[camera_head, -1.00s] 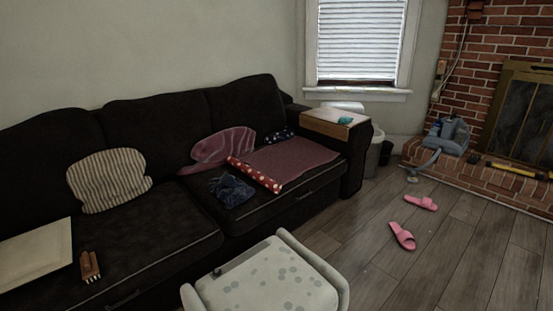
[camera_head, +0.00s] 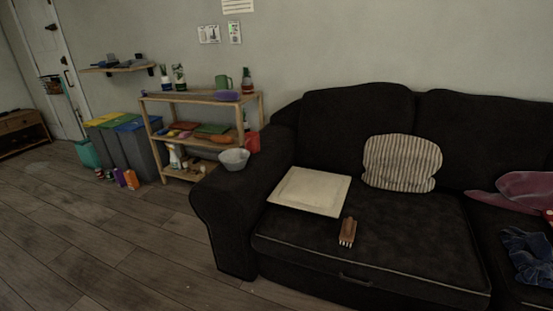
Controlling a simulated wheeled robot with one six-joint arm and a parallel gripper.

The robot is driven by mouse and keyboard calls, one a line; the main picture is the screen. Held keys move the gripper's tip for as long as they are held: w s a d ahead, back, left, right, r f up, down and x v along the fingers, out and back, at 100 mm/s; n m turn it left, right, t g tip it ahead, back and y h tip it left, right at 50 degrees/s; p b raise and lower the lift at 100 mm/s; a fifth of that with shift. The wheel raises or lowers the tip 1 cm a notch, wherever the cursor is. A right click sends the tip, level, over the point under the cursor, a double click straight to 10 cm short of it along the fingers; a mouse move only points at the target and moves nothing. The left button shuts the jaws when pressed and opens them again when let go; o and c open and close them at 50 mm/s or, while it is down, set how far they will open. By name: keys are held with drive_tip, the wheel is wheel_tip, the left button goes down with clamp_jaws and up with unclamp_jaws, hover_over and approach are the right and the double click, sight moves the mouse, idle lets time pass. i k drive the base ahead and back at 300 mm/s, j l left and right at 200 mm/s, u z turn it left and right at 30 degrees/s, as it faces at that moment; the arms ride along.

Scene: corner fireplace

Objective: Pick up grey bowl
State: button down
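A grey bowl (camera_head: 234,159) sits on the left arm of the black sofa (camera_head: 222,200), near its back end, in front of the wooden shelf (camera_head: 203,97). It looks upright with its rim up. My gripper does not show in this view, so its state cannot be seen.
A pale square board (camera_head: 309,191), a brown-handled brush (camera_head: 347,232) and a striped cushion (camera_head: 402,163) lie on the sofa seat. Bins (camera_head: 127,147) and small cartons (camera_head: 131,179) stand left of the shelf. The wooden floor (camera_head: 110,240) in front is clear.

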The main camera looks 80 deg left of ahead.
sight(236, 159)
drive_tip(key=u, duration=2.65)
